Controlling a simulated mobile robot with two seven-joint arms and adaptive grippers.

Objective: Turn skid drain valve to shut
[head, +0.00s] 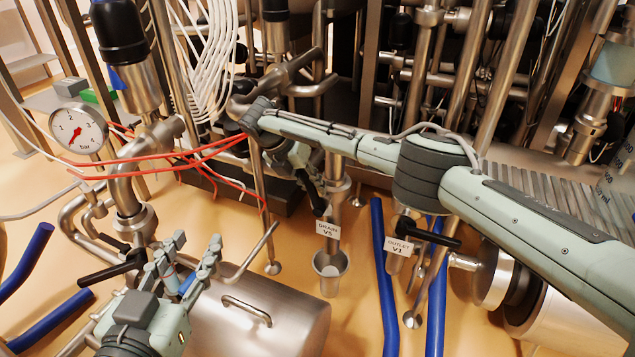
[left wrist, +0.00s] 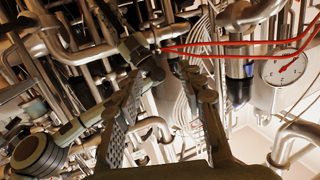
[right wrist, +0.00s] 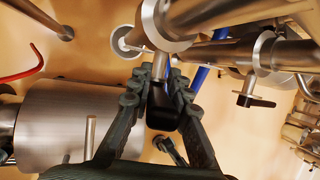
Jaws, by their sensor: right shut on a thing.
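The drain valve's black lever handle (head: 314,198) hangs on the steel pipework just above the white tag (head: 327,230) reading DRAIN. The handle slants downward in the head view. My right gripper (head: 303,168) reaches down to it from above, partly hidden by my own wrist. In the right wrist view the black handle (right wrist: 166,112) lies between the two fingers of my right gripper (right wrist: 160,88), which is shut on it. My left gripper (head: 196,244) is open and empty, apart from the drain valve, at the lower left. Its spread fingers (left wrist: 160,85) show in the left wrist view.
A steel cup (head: 330,266) stands below the drain pipe. The outlet valve with a black handle (head: 430,235) is to its right. Red tubes (head: 150,165) and a gauge (head: 77,131) are at left.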

